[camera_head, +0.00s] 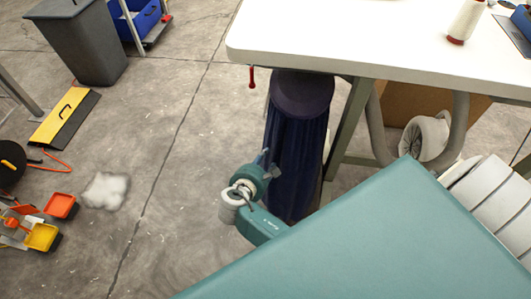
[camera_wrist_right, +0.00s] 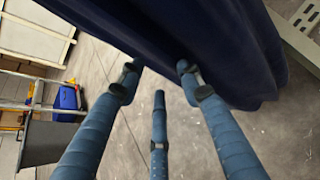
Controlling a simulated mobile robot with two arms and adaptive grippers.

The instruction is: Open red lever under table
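The red lever (camera_head: 252,77) is small and hangs below the left front edge of the white table (camera_head: 380,55). My right gripper (camera_head: 265,160) is below and slightly right of the lever in the head view, clearly apart from it. It is in front of a dark blue cloth bag (camera_head: 296,140) hanging under the table. In the right wrist view the fingers of my right gripper (camera_wrist_right: 160,78) are spread with nothing between them. The dark blue cloth (camera_wrist_right: 200,40) is close to the fingertips; I cannot tell whether they touch. The lever does not show there. My left gripper is out of view.
A table leg (camera_head: 346,130) and a grey hose (camera_head: 375,130) stand right of the bag. A thread spool (camera_head: 466,20) is on the table.

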